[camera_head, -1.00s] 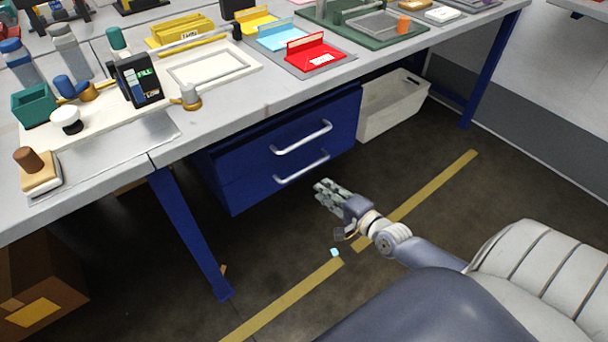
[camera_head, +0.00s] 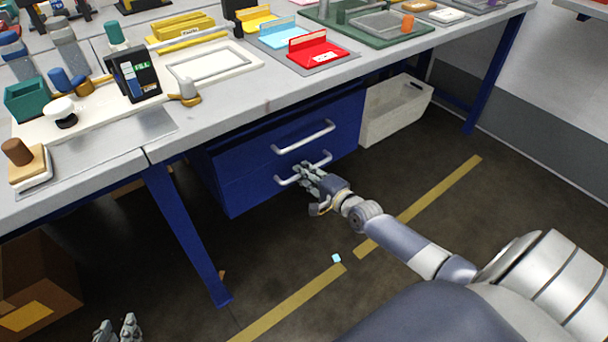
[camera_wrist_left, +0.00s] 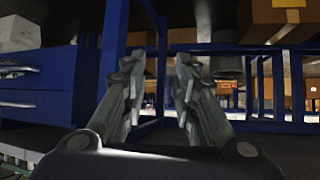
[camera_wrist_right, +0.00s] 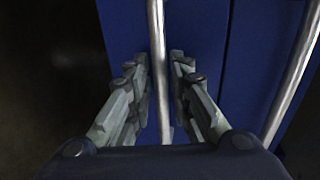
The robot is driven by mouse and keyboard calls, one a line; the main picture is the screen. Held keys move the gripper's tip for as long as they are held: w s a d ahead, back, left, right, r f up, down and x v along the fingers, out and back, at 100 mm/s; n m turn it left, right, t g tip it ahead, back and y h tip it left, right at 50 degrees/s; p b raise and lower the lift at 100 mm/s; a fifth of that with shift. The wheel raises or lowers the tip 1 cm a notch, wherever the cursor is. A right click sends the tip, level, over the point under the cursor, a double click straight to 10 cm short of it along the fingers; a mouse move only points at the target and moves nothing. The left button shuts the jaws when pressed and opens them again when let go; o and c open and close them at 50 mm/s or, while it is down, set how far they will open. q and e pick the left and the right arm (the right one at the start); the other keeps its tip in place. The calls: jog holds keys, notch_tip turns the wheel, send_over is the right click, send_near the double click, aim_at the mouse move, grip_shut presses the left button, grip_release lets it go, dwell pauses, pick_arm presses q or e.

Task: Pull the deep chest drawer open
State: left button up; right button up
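The blue drawer chest (camera_head: 240,150) hangs under the bench, with an upper and a lower drawer, both looking shut. The lower drawer (camera_head: 240,190) has a silver bar handle (camera_head: 287,181); the upper drawer has a similar handle (camera_head: 303,138). My right gripper (camera_head: 305,174) is at the lower handle. In the right wrist view its fingers (camera_wrist_right: 159,75) are apart, one on each side of the bar (camera_wrist_right: 157,35), with gaps visible. My left gripper (camera_head: 118,328) is low at the bottom left, and its open, empty fingers (camera_wrist_left: 160,75) show in the left wrist view.
A white bin (camera_head: 395,108) stands right of the chest. A blue table leg (camera_head: 190,235) is to its left, and a cardboard box (camera_head: 38,280) lies at far left.

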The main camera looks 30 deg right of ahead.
pick_arm(q)
jog(key=shift+w+d+r+t, duration=0.2)
jog(key=shift+w+r+t, duration=0.2)
jog(key=shift+w+r, duration=0.15)
pick_arm(e)
jog(key=shift+w, duration=0.4)
grip_shut()
pick_arm(q)
jog(key=shift+s, duration=0.1)
